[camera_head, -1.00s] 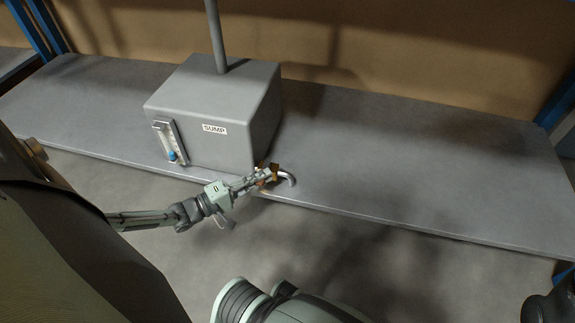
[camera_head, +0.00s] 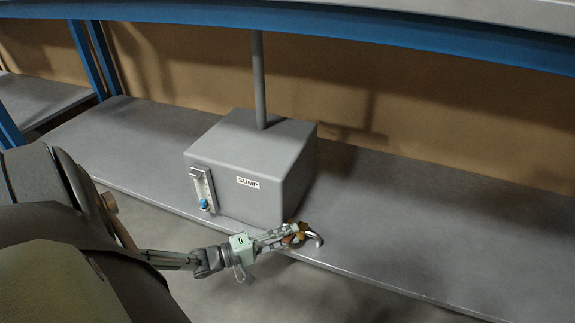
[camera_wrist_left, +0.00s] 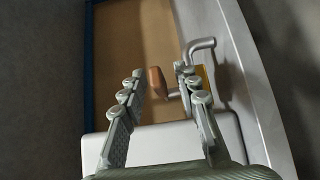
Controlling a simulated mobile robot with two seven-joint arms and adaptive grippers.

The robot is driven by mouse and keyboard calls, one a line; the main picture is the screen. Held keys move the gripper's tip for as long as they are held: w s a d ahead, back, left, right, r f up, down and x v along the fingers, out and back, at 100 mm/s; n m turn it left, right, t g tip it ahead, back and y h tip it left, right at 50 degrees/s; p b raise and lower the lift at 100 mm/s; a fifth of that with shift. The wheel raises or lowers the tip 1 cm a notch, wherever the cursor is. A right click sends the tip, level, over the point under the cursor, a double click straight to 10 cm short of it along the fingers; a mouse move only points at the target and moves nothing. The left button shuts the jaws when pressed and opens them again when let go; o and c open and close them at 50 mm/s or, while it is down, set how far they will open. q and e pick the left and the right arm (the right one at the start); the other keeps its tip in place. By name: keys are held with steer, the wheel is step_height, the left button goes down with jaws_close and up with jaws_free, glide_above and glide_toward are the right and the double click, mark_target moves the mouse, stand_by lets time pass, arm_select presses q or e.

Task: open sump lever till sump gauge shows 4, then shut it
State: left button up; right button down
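The grey sump box (camera_head: 250,165), labelled SUMP, stands on the grey shelf. On its front face is the upright sump gauge (camera_head: 202,188) with a blue part at its lower end; its numbers are too small to read. My left gripper (camera_head: 287,236) is at the tap by the box's lower right corner. In the left wrist view its fingers (camera_wrist_left: 158,100) are spread apart, with the copper-brown lever handle (camera_wrist_left: 157,82) between or just beyond them, not clamped. The bent metal spout (camera_wrist_left: 202,45) shows beyond the right finger, which partly hides the yellowish tap body. My right gripper is out of view.
A grey pipe (camera_head: 259,85) rises from the box top. A blue beam (camera_head: 330,40) crosses above, under an upper shelf. The lower shelf (camera_head: 420,220) is clear to the right of the box. Brown panelling stands behind.

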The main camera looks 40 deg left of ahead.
arm_select(q)
steer(key=v, duration=1.2)
steer(key=shift+s, duration=0.1)
